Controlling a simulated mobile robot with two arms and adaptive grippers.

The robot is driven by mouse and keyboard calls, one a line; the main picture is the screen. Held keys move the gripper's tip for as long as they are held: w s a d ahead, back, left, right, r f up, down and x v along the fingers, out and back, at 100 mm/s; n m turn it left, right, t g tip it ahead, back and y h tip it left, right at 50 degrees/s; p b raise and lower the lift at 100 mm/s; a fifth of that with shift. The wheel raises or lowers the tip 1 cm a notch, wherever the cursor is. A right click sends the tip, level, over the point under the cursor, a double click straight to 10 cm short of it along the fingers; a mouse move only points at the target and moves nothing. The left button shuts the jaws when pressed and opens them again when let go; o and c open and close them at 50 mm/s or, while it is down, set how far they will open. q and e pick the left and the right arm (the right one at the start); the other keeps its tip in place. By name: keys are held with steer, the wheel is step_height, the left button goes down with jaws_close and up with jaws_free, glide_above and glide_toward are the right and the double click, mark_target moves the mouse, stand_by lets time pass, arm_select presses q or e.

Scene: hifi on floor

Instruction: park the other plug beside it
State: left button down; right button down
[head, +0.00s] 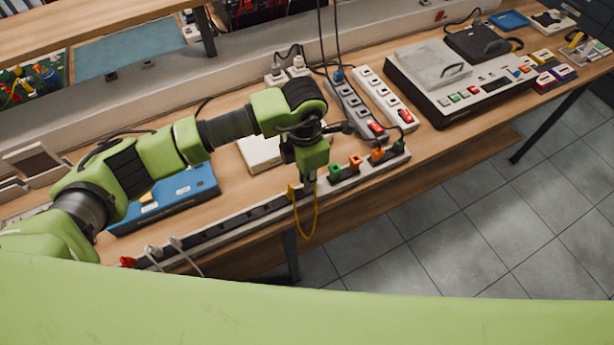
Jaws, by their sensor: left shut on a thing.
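My left gripper (308,179) points down over the front edge of the bench, above a long power strip (240,217). It is shut on one end of a yellow cord (314,222); the plug at that end is mostly hidden by the fingers. The cord hangs in a loop in front of the bench. Its other end, a yellow plug (291,192), is at the strip just left of the gripper; I cannot tell whether it is seated. Dark bare sockets lie left of it. My right gripper is not in view.
Orange and green plugs (355,161) stand in the strip to the right. White plugs (153,252) with cords are at its left end. Other power strips (385,98), a blue box (165,200) and a grey device (450,80) stand behind. Floor is open in front.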

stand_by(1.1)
arm_select(q)
steer(key=shift+f+b, duration=0.95)
steer(key=shift+b, duration=0.3)
stand_by(0.6)
stand_by(0.3)
steer(key=c, duration=2)
jaws_free()
